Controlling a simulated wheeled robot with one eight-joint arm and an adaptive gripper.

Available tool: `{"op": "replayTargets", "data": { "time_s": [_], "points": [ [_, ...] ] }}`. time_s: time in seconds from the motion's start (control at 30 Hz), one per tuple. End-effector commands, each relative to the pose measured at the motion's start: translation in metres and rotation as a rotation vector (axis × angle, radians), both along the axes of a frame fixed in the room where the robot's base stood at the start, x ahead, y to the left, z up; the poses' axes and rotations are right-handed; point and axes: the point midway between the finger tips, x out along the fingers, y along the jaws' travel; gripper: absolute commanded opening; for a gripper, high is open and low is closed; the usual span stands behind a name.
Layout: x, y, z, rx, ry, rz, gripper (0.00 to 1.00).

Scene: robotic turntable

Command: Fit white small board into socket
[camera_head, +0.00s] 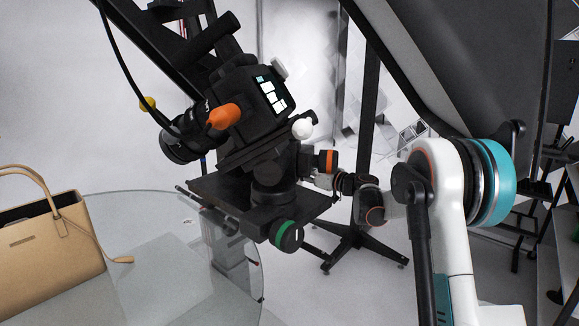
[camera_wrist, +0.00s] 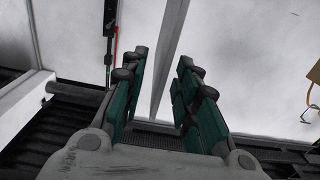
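My gripper (camera_wrist: 162,62) shows in the wrist view with its two teal-padded fingers spread apart. A thin grey strip (camera_wrist: 168,60) runs between the fingers in the picture; it looks like a background edge, and I see nothing clearly held. In the head view my white arm with a teal ring comes in from the right, and its dark end reaches toward a black camera rig (camera_head: 268,165). The gripper fingers cannot be made out there. I cannot pick out the white small board or its socket in either view.
The camera rig has an orange knob (camera_head: 223,117), a white knob (camera_head: 302,128) and a small lit screen (camera_head: 270,93). A tan handbag (camera_head: 45,250) stands on a round glass table (camera_head: 170,290) at the left. Dark beams cross above.

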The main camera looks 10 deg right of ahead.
Motion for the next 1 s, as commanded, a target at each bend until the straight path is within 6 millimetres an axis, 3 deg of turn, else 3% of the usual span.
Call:
{"op": "replayTargets", "data": {
  "time_s": [0.13,0.33,0.87,1.0],
  "points": [
    [-0.023,-0.018,0.0,0.0,0.0,-0.002,0.28],
    [-0.041,-0.03,0.0,0.0,0.0,-0.001,0.28],
    [-0.045,-0.033,0.0,0.0,0.0,0.0,0.28],
    [-0.05,-0.025,0.003,-0.006,0.027,0.004,0.28]
  ]
}}
